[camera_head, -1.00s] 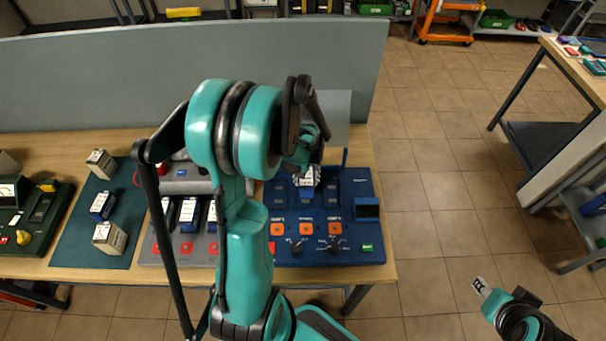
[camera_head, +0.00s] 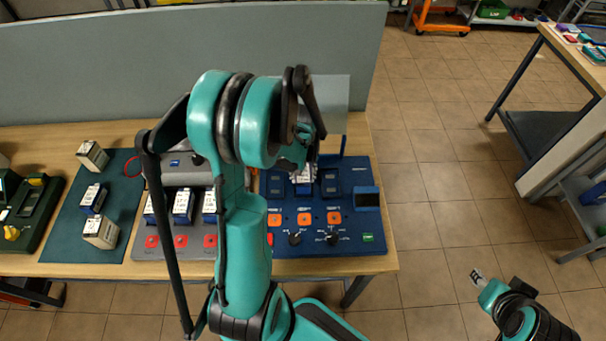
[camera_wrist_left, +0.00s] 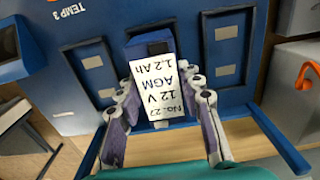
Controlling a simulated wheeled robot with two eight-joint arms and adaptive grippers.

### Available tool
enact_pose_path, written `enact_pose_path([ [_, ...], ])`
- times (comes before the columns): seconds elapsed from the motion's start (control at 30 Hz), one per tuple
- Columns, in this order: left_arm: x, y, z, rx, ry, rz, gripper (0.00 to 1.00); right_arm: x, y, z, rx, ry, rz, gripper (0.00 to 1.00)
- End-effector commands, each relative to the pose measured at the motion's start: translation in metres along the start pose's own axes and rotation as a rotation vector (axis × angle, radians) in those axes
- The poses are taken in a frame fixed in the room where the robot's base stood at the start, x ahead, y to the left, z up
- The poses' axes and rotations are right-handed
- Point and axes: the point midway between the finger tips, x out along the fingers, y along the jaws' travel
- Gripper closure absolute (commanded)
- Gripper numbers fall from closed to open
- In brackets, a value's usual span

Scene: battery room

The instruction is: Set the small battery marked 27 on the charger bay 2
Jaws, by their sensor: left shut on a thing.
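The small battery marked No. 27 (camera_wrist_left: 156,92) has a white label reading 12 V AGM 1.2 Ah and a blue end. My left gripper (camera_wrist_left: 165,115) is shut on it, one finger on each side. In the head view the battery (camera_head: 303,177) is partly hidden by my left gripper (camera_head: 303,168). The blue charger (camera_head: 275,242) has three bays in a row; the battery is at the middle one, between two empty outer bays. I cannot tell whether it is fully seated. My right gripper (camera_head: 477,277) is over the floor at the lower right, its opening unclear.
A grey unit (camera_head: 150,252) with several batteries stands left of the charger, partly behind my left arm. A green mat (camera_head: 65,225) holds three more batteries. A grey partition (camera_head: 100,75) runs behind the table. Open floor (camera_head: 430,190) lies to the right.

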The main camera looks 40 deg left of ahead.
Motion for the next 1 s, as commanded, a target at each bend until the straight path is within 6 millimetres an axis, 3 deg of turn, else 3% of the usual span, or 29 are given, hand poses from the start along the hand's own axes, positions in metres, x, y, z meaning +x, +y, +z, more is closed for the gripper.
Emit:
enact_pose_path([
  [1.0, 0.0005, -0.0001, 0.0010, 0.000, 0.000, 0.000, 1.00, 0.0049, 0.0000, 0.0036, 0.000, 0.000, 0.000, 0.60],
])
